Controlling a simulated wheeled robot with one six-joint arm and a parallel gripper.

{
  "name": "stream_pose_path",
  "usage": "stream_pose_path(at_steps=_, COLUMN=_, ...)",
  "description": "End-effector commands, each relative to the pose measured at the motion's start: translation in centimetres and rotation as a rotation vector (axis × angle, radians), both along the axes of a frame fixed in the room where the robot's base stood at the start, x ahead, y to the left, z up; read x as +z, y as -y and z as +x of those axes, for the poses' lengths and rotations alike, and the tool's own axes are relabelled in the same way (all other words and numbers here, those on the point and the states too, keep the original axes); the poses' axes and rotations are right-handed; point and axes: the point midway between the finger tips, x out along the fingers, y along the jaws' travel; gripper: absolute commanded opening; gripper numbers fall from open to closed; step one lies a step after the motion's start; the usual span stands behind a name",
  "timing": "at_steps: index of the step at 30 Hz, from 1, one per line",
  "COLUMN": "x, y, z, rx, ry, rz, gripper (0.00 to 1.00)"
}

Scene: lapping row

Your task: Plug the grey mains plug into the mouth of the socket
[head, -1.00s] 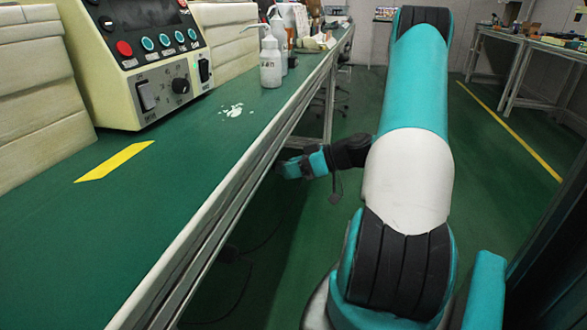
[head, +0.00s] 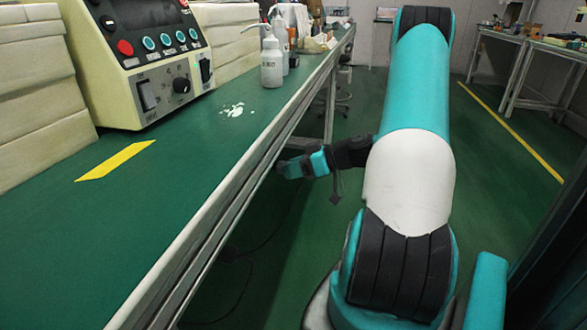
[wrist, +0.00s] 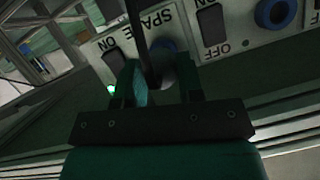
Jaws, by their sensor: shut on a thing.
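In the wrist view my gripper (wrist: 160,84) is shut on the grey mains plug (wrist: 162,72), which is dark and mostly hidden between the fingers. A dark cable (wrist: 141,38) rises from it across the panel. A blue-ringed socket (wrist: 165,46) labelled SPARE lies just behind the plug, partly covered by it and the cable. I cannot tell whether the plug touches the socket's mouth. In the head view my wrist reaches left under the bench edge, and the gripper's fingertips and the socket cannot be made out.
A second blue-ringed socket (wrist: 277,12) sits to the right on the same pale panel, with a dark rocker switch (wrist: 211,24) between. A green light (wrist: 111,88) glows at the left. The green bench (head: 140,220) overhangs my arm and carries a control box (head: 150,85) and bottles (head: 271,62).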

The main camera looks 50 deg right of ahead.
Motion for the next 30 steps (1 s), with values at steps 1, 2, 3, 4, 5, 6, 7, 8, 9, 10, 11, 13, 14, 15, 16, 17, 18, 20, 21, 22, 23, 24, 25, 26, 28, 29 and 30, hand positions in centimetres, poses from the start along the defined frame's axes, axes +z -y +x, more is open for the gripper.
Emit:
stream_pose_path(at_steps=1, x=0.0, y=0.0, z=0.0, rx=0.000, ry=0.000, rz=0.000, gripper=0.11)
stream_pose_path(at_steps=2, x=0.0, y=0.0, z=0.0, rx=0.000, ry=0.000, rz=0.000, gripper=0.11)
stream_pose_path(at_steps=3, x=0.0, y=0.0, z=0.0, rx=0.000, ry=0.000, rz=0.000, gripper=0.11)
stream_pose_path(at_steps=4, x=0.0, y=0.0, z=0.0, rx=0.000, ry=0.000, rz=0.000, gripper=0.11)
stream_pose_path(at_steps=5, x=0.0, y=0.0, z=0.0, rx=0.000, ry=0.000, rz=0.000, gripper=0.11)
stream_pose_path(at_steps=6, x=0.0, y=0.0, z=0.0, rx=0.000, ry=0.000, rz=0.000, gripper=0.11)
stream_pose_path(at_steps=7, x=0.0, y=0.0, z=0.0, rx=0.000, ry=0.000, rz=0.000, gripper=0.11)
stream_pose_path(at_steps=8, x=0.0, y=0.0, z=0.0, rx=0.000, ry=0.000, rz=0.000, gripper=0.11)
stream_pose_path(at_steps=9, x=0.0, y=0.0, z=0.0, rx=0.000, ry=0.000, rz=0.000, gripper=0.11)
stream_pose_path(at_steps=10, x=0.0, y=0.0, z=0.0, rx=0.000, ry=0.000, rz=0.000, gripper=0.11)
stream_pose_path(at_steps=11, x=0.0, y=0.0, z=0.0, rx=0.000, ry=0.000, rz=0.000, gripper=0.11)
stream_pose_path(at_steps=13, x=0.0, y=0.0, z=0.0, rx=0.000, ry=0.000, rz=0.000, gripper=0.11)
stream_pose_path(at_steps=14, x=0.0, y=0.0, z=0.0, rx=0.000, ry=0.000, rz=0.000, gripper=0.11)
stream_pose_path(at_steps=15, x=0.0, y=0.0, z=0.0, rx=0.000, ry=0.000, rz=0.000, gripper=0.11)
stream_pose_path(at_steps=16, x=0.0, y=0.0, z=0.1, rx=0.000, ry=0.000, rz=0.000, gripper=0.11)
stream_pose_path(at_steps=17, x=0.0, y=0.0, z=0.1, rx=0.000, ry=0.000, rz=0.000, gripper=0.11)
stream_pose_path(at_steps=18, x=0.0, y=-0.1, z=0.2, rx=0.001, ry=0.000, rz=0.000, gripper=0.11)
stream_pose_path(at_steps=20, x=0.0, y=-0.1, z=0.3, rx=0.001, ry=0.000, rz=0.000, gripper=0.11)
stream_pose_path(at_steps=21, x=0.0, y=-0.2, z=0.4, rx=0.001, ry=0.000, rz=0.000, gripper=0.11)
stream_pose_path(at_steps=22, x=0.0, y=-0.2, z=0.4, rx=0.001, ry=0.000, rz=0.000, gripper=0.11)
stream_pose_path(at_steps=23, x=0.0, y=-0.2, z=0.5, rx=0.001, ry=0.000, rz=0.000, gripper=0.11)
stream_pose_path(at_steps=24, x=0.0, y=-0.2, z=0.6, rx=0.001, ry=0.000, rz=0.000, gripper=0.11)
stream_pose_path(at_steps=25, x=0.0, y=-0.3, z=0.7, rx=0.000, ry=0.000, rz=-0.001, gripper=0.11)
stream_pose_path(at_steps=26, x=0.0, y=-0.3, z=0.7, rx=0.000, ry=0.000, rz=-0.001, gripper=0.11)
stream_pose_path(at_steps=28, x=0.0, y=-0.4, z=0.9, rx=0.000, ry=0.000, rz=-0.001, gripper=0.11)
stream_pose_path(at_steps=29, x=0.0, y=-0.4, z=1.0, rx=0.000, ry=0.000, rz=-0.001, gripper=0.11)
stream_pose_path(at_steps=30, x=0.0, y=-0.4, z=1.0, rx=0.000, ry=0.000, rz=-0.001, gripper=0.11)
